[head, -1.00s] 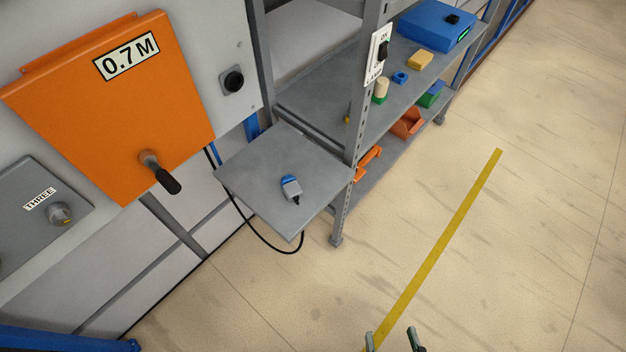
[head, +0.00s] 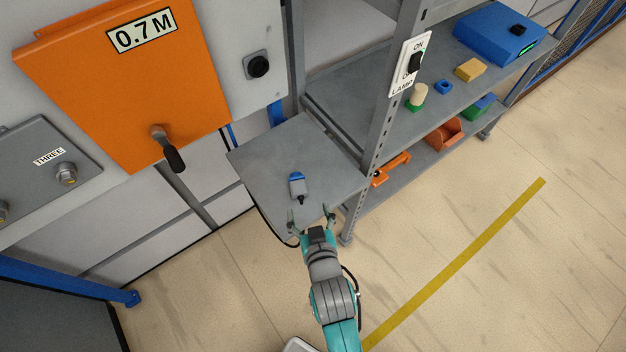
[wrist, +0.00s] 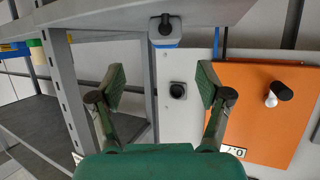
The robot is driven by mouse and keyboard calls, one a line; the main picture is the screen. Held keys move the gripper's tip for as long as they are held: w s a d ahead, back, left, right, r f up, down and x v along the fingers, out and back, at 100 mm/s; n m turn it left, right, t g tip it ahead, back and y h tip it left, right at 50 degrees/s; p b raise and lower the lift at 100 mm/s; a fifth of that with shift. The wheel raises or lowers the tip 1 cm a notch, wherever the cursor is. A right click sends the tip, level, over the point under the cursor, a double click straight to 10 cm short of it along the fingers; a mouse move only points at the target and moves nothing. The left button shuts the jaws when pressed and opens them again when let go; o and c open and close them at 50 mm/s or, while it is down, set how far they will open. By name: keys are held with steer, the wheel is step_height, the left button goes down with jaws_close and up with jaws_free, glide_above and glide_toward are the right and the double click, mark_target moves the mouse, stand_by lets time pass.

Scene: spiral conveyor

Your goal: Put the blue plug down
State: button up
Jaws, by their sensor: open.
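The blue plug (head: 297,186), with a blue end, a grey body and a dark tip, lies on the small grey side shelf (head: 262,165). It also shows at the top of the wrist view (wrist: 165,41), at the shelf's edge. My gripper (head: 311,213) is open and empty at the shelf's front edge, just short of the plug in the head view. In the wrist view its fingers (wrist: 160,82) are spread wide, and the plug is beyond and above them, apart from both.
A round black socket (head: 258,66) is on the grey wall panel, beside an orange cabinet (head: 125,95) with a handle. A shelf post (head: 378,140) with a lamp switch (head: 410,64) stands close to the right. A dark cable hangs below the side shelf. The floor to the right is clear.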

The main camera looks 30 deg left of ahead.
mark_target(299, 189)
steer(key=shift+w+a, duration=0.4)
steer(key=shift+a, duration=0.35)
steer(key=x, duration=0.4)
steer(key=shift+w+a, duration=0.1)
steer(key=shift+w, duration=0.05)
steer(key=shift+s+f+x, duration=0.1)
steer(key=shift+f+x, duration=0.05)
steer(key=shift+x, duration=1.3)
steer(key=shift+s+f+x, duration=0.1)
steer(key=shift+x, duration=1.35)
steer(key=shift+s, duration=0.1)
steer(key=c, duration=1.4)
step_height(299, 189, up, 10)
steer(key=shift+r, duration=0.1)
